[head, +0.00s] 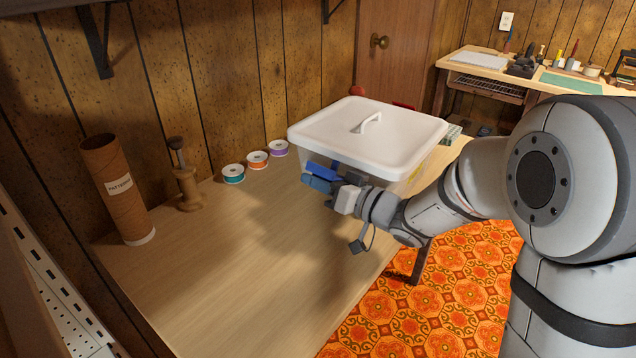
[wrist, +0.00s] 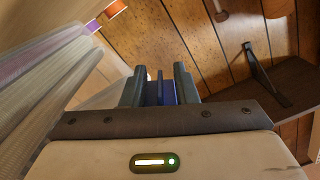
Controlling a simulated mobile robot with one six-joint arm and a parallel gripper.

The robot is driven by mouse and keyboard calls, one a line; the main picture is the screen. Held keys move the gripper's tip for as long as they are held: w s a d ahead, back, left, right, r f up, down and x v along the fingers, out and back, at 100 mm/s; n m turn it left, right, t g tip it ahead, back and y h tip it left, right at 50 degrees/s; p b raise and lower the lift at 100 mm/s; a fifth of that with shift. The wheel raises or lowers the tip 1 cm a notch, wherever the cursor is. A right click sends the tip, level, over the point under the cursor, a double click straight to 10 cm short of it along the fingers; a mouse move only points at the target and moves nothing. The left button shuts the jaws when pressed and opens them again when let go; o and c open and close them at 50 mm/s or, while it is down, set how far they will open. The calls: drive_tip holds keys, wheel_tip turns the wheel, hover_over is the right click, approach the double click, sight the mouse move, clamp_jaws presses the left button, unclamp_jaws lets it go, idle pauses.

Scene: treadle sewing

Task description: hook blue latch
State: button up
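A white lidded box (head: 368,132) stands at the far end of the wooden table. Its blue latch (head: 322,170) shows on the near side, below the lid rim, at the left. My gripper (head: 317,184) is right at the latch, just below and in front of it in the head view, hiding part of it. In the wrist view my gripper's two dark fingers (wrist: 160,88) stand apart with blue (wrist: 168,93) between them. I cannot tell whether they press on the latch. I cannot see whether the latch is hooked over the lid.
Several thread spools (head: 257,159) line the table's wall side. A wooden clamp-like tool (head: 187,186) and a cardboard pattern tube (head: 119,190) stand at the left. The middle of the table (head: 235,265) is clear. A workbench (head: 500,67) with tools is behind.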

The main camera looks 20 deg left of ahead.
drive_tip(key=shift+c, duration=0.3)
clamp_jaws()
drive_tip(key=r+m+p, duration=0.1)
drive_tip(key=p, duration=0.2)
drive_tip(key=m+p, duration=0.2)
drive_tip(key=shift+r+p, duration=0.2)
drive_tip(key=shift+p, duration=0.15)
drive_tip(key=shift+f, duration=0.1)
drive_tip(key=shift+o, duration=0.3)
unclamp_jaws()
